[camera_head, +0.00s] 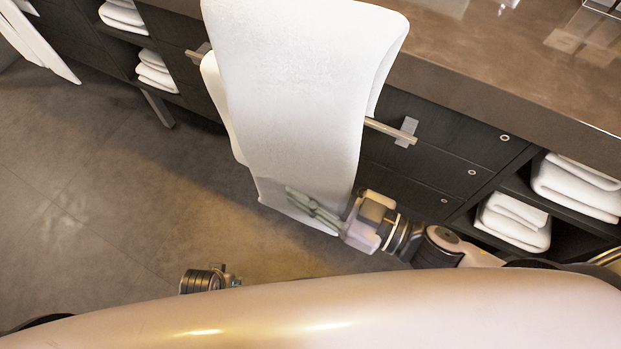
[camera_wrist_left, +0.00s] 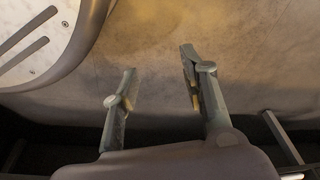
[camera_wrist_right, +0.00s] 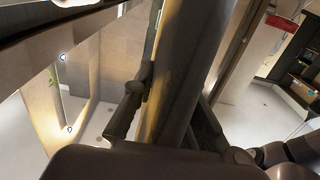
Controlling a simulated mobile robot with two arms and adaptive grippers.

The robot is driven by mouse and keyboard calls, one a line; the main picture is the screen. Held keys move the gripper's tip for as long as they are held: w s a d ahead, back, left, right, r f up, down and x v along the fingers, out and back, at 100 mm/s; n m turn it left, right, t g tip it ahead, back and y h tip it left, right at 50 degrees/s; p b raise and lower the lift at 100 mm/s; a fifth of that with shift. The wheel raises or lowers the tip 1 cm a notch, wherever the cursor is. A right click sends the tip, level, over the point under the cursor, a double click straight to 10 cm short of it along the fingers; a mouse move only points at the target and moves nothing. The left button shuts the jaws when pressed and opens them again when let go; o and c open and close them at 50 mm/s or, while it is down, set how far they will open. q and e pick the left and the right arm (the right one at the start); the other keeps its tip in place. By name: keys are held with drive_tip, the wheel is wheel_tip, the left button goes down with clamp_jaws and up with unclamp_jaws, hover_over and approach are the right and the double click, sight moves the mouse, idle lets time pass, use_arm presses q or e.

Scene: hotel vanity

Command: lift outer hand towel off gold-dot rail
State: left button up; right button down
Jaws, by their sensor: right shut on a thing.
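A large white towel (camera_head: 295,90) hangs in front of the vanity, its top rising over the counter edge. A second white layer (camera_head: 215,92) shows at its left; I cannot tell whether it is another towel. A metal rail (camera_head: 388,131) sticks out to the right behind the towel; no gold dot is clear on it. My right gripper (camera_head: 313,207) is shut on the towel's lower part. In the right wrist view a shaded strip of cloth (camera_wrist_right: 172,85) runs between its fingers. My left gripper (camera_wrist_left: 158,65) is open and empty, low over the floor, mostly hidden in the head view.
The brown counter (camera_head: 470,75) and dark drawers (camera_head: 440,160) with round knobs lie behind the towel. Folded towels (camera_head: 515,220) fill the shelves at right, and others (camera_head: 155,72) at left. The floor (camera_head: 100,200) at left is clear.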

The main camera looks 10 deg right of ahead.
use_arm(q)
drive_tip(key=s+f, duration=0.1)
drive_tip(key=s+f+p, duration=0.1)
drive_tip(key=f, duration=0.1)
drive_tip(key=shift+s+a+f, duration=0.15)
drive_tip(key=shift+a+f, duration=0.05)
use_arm(e)
drive_tip(key=s+a, duration=0.7)
drive_tip(key=s, duration=0.3)
use_arm(q)
drive_tip(key=shift+d+r, duration=0.1)
drive_tip(key=shift+d, duration=0.1)
use_arm(e)
drive_tip(key=shift+s, duration=0.1)
